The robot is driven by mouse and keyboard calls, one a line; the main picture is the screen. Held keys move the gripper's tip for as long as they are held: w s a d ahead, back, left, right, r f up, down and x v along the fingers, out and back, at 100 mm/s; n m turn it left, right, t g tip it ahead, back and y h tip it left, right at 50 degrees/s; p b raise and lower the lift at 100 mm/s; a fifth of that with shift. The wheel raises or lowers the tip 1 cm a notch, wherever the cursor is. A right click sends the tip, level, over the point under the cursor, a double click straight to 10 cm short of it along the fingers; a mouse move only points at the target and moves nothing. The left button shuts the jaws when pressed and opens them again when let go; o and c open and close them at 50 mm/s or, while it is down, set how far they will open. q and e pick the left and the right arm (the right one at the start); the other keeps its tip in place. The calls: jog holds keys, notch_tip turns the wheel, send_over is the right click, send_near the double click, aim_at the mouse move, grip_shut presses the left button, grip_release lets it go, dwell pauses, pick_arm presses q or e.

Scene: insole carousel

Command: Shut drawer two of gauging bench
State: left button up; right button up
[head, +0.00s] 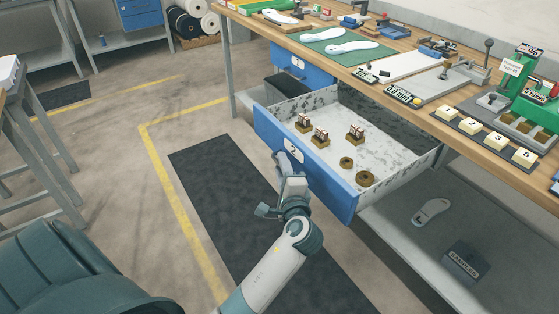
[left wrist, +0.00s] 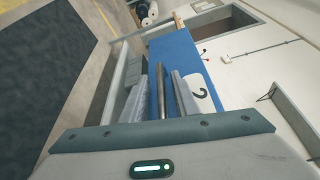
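Drawer two (head: 345,196) of the gauging bench (head: 405,45) is pulled well out, with a blue front and a white label reading 2. Its speckled grey inside holds small stamped blocks and brown rings. My left gripper (head: 286,160) is at the drawer front beside the label. In the left wrist view, the blue front and part of the label (left wrist: 198,92) show behind its two fingers (left wrist: 160,98). A thin metal handle bar (left wrist: 161,88) runs between the fingers, with blue showing on both sides of it. My right gripper is not in view.
A closed blue drawer (head: 310,72) labelled 1 is above, with a dark bin (head: 283,88) beside the open drawer. A lower shelf (head: 400,235) holds an insole and a dark box marked SAMPLES. A dark mat (head: 215,190) covers the floor in front.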

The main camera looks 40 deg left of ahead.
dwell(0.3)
pick_arm(q)
grip_shut()
jog(key=shift+w, duration=0.15)
